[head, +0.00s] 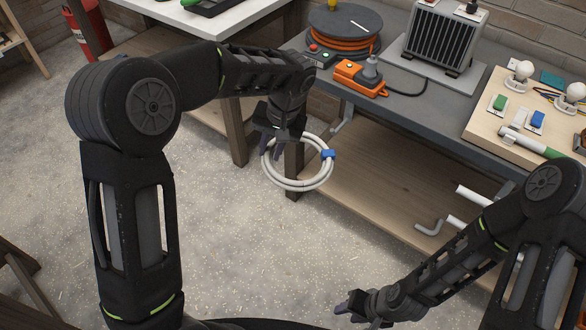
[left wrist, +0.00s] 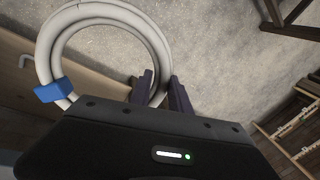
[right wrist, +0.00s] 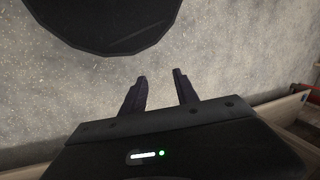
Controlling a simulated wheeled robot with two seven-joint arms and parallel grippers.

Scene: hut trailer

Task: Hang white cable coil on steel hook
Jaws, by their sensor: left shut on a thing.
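The white cable coil (head: 298,187) with a blue strap (head: 328,154) hangs in the air in front of the bench. My left gripper (head: 272,145) is shut on its upper left rim; the left wrist view shows the coil (left wrist: 48,42) between the fingers (left wrist: 160,90). A grey steel hook (head: 343,118) sticks out below the front edge of the grey bench, right of and above the coil and apart from it. My right gripper (head: 346,308) is low at the bottom of the head view. In the right wrist view its fingers (right wrist: 160,90) are apart and empty.
The grey bench (head: 420,118) carries a cable reel (head: 344,22), an orange tool (head: 358,78), a heater (head: 435,40) and a wiring board (head: 485,120). Below is a wooden shelf (head: 385,185) with pale pipes (head: 430,228). The floor (head: 220,240) under the coil is clear.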

